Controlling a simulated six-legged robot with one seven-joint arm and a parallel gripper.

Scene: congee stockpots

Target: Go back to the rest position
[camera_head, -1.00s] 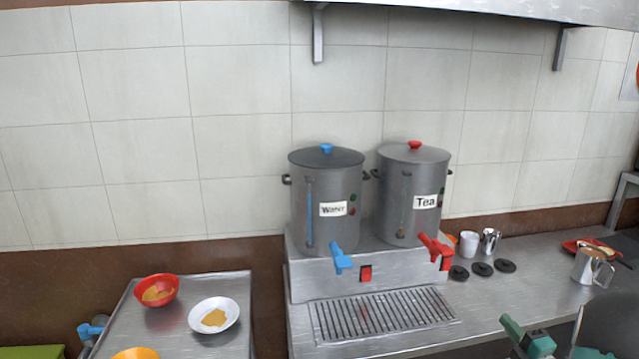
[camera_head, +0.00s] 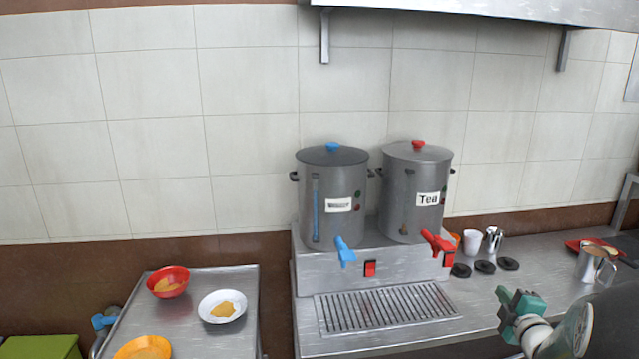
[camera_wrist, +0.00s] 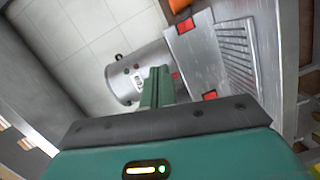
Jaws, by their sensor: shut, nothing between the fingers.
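My gripper (camera_head: 506,297) is at the lower right of the head view, in front of the steel counter (camera_head: 470,315). Its green fingers are together and empty, and they also show in the wrist view (camera_wrist: 160,78). The grey Water pot (camera_head: 333,195) with a blue lid knob and the grey Tea pot (camera_head: 415,195) with a red knob stand side by side on a steel stand (camera_head: 322,273). In the wrist view a grey pot (camera_wrist: 135,75) appears partly behind the fingers. My gripper touches neither pot in the head view.
A steel table (camera_head: 205,335) at left holds a red bowl (camera_head: 168,281), a white plate (camera_head: 222,306) and an orange dish (camera_head: 143,348). A white cup (camera_head: 445,241), a metal jug (camera_head: 494,240), dark discs (camera_head: 485,267) and a metal pitcher (camera_head: 596,266) stand on the right counter. A shelf (camera_head: 480,12) hangs above.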

